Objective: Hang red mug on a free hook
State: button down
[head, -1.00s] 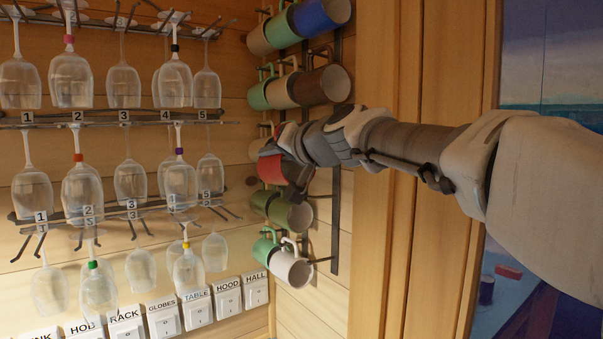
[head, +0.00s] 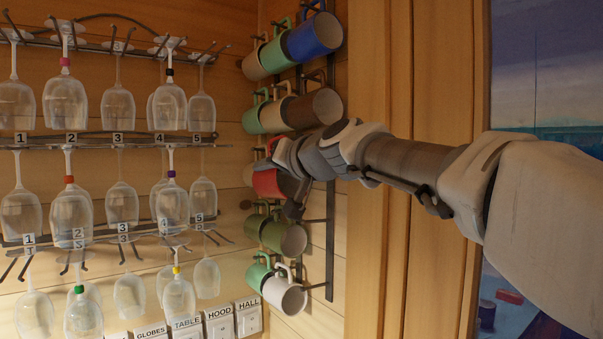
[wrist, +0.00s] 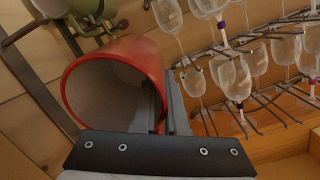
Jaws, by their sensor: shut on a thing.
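The red mug (head: 265,183) is at the mug rack (head: 330,240) on the wood wall, level with its third row. It also shows in the wrist view (wrist: 118,48), its mouth toward the camera. My gripper (wrist: 165,105) is shut on the mug's wall at the right of its rim, one finger inside the mouth. In the head view my gripper (head: 293,205) is partly hidden by my wrist. Bare hooks show at the right of the fourth row (head: 317,220) and bottom row (head: 316,286).
Blue (head: 314,36), brown (head: 313,108), green (head: 285,238) and white (head: 285,293) mugs hang close above and below. Racks of hanging glasses (head: 72,215) fill the left wall. A wood post (head: 378,250) stands right of the rack.

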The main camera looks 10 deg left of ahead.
jog(key=w+d+b, duration=0.2)
jog(key=w+d, duration=0.3)
jog(key=w, duration=0.1)
jog(key=shift+w+d+f, duration=0.15)
jog(key=shift+d+f, duration=0.15)
jog(key=shift+f, duration=0.15)
dwell(0.8)
jog(key=shift+b, duration=0.3)
dwell(0.4)
jog(key=c, duration=0.9)
grip_release()
jog(key=shift+o, duration=0.2)
jog(key=shift+f, duration=0.1)
jog(key=b+v, duration=0.4)
jog(key=v, duration=0.3)
dwell(3.2)
